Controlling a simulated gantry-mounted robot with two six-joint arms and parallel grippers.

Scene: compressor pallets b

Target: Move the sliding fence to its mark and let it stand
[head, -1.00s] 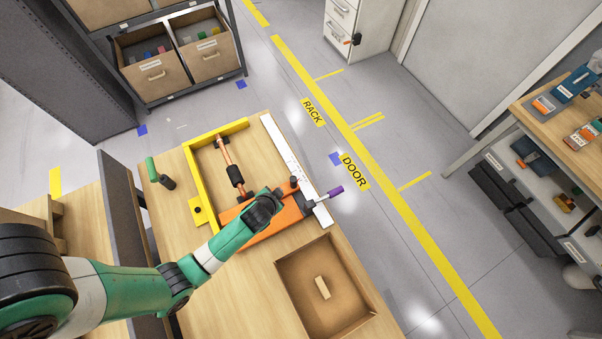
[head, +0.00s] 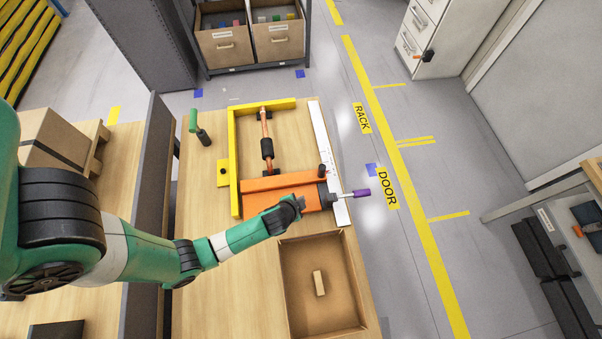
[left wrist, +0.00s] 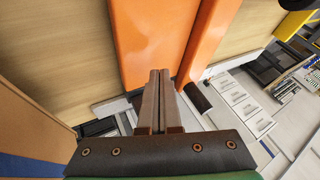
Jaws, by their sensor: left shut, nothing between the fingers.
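The sliding fence is a wide orange bar (head: 282,186) lying across the jig on the bench, near the front end of the yellow frame (head: 234,160). A purple-tipped lever (head: 360,193) sticks out at its right end. A white scale strip (head: 322,140) with small red marks runs along the bench's right side; which one is the fence's mark cannot be told. My left gripper (head: 303,204) is at the front right part of the fence. In the left wrist view its fingers (left wrist: 158,75) are shut and empty, tips over the orange fence (left wrist: 150,30); contact cannot be told. My right gripper is not in view.
An open brown tray (head: 290,318) with a small wooden block (head: 319,283) is in front of the fence. A dark upright panel (head: 152,190) borders the bench's left side.

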